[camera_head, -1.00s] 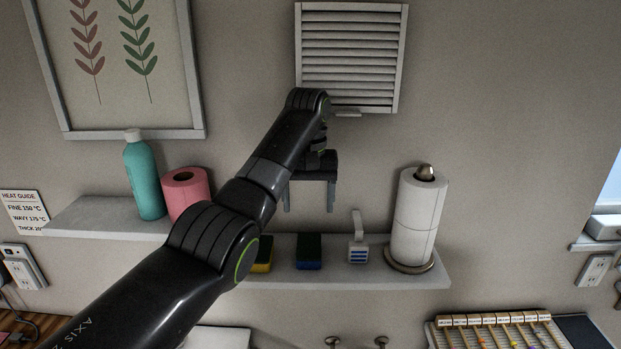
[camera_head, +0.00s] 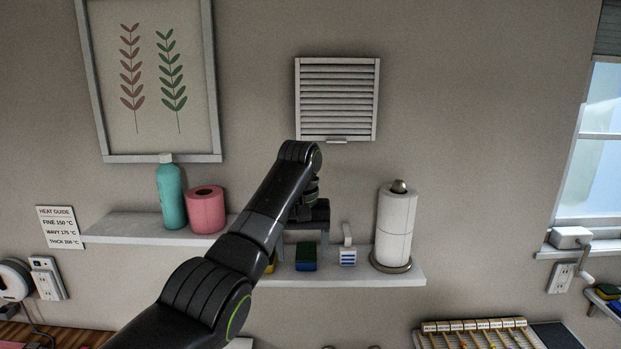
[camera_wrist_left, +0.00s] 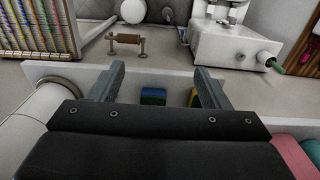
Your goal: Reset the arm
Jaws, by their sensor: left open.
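My left arm comes in from the lower left in the head view. Its left gripper (camera_head: 304,243) is raised in front of the wall shelf (camera_head: 350,276), with fingers pointing down. In the left wrist view, the two fingers of the left gripper (camera_wrist_left: 157,72) are spread apart with nothing between them. A blue-green sponge (camera_head: 306,256) shows between and beyond the fingers, and also in the left wrist view (camera_wrist_left: 153,97). My right gripper is in neither view.
The shelf carries a teal bottle (camera_head: 172,196), a pink roll (camera_head: 206,210), a white brush (camera_head: 348,254) and a paper towel roll (camera_head: 395,228). A louvred vent (camera_head: 337,98) hangs above. A rack of colour swatches (camera_head: 475,334) stands low right.

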